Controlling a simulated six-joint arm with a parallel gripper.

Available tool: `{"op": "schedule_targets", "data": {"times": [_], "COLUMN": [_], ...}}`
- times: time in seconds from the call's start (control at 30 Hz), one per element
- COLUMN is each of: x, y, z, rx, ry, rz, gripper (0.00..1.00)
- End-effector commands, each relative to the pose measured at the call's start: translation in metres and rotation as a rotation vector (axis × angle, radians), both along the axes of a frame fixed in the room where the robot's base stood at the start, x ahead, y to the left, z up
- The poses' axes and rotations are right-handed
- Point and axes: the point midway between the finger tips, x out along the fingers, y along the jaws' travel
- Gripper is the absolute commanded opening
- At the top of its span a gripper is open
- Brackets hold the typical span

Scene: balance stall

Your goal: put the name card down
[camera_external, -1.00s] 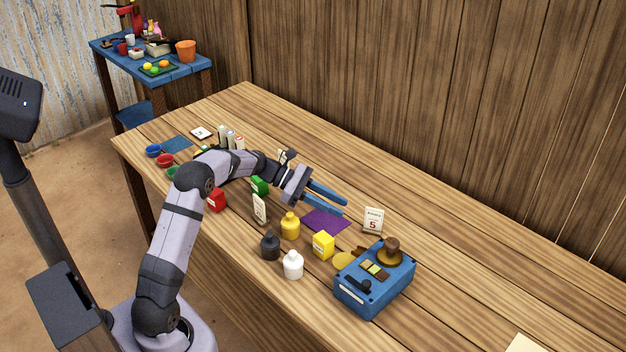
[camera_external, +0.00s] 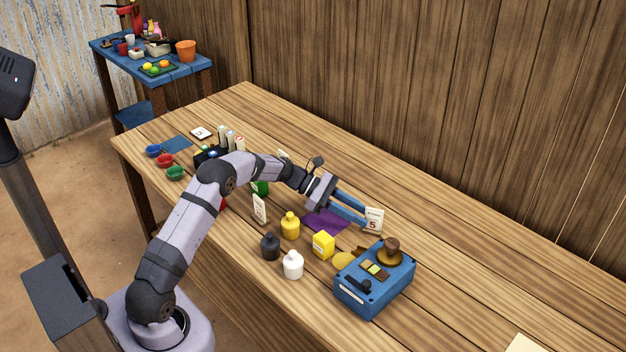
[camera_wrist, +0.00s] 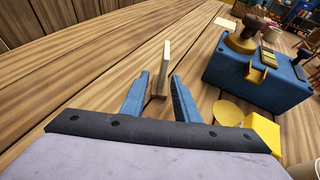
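In the wrist view an upright card (camera_wrist: 165,68) shows nearly edge-on, between and just beyond the fingertips. My gripper (camera_external: 366,216) is open, with its blue fingers reaching to the card with the 5. In the wrist view the gripper (camera_wrist: 160,76) shows a gap around the card, and I see no clear contact. Another upright white card (camera_external: 260,209) stands left of the yellow bottle; its writing is too small to read.
A blue box (camera_external: 370,290) with a brown knob stands close in front of the card. A yellow cube (camera_external: 323,245), a yellow bottle (camera_external: 290,226), a black bottle (camera_external: 270,247) and a white bottle (camera_external: 293,265) stand nearby. A purple cloth (camera_external: 322,222) lies below my gripper. The table's right part is mostly clear.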

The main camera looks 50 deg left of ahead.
Motion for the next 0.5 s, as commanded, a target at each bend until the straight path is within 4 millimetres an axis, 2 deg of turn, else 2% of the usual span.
{"op": "schedule_targets", "data": {"times": [0.3, 0.5], "x": [0.012, 0.016], "y": [-0.035, -0.042], "z": [-0.010, -0.014], "rx": [0.001, 0.000], "ry": [0.000, -0.001], "rz": [-0.004, 0.000], "gripper": [0.28, 0.28]}}
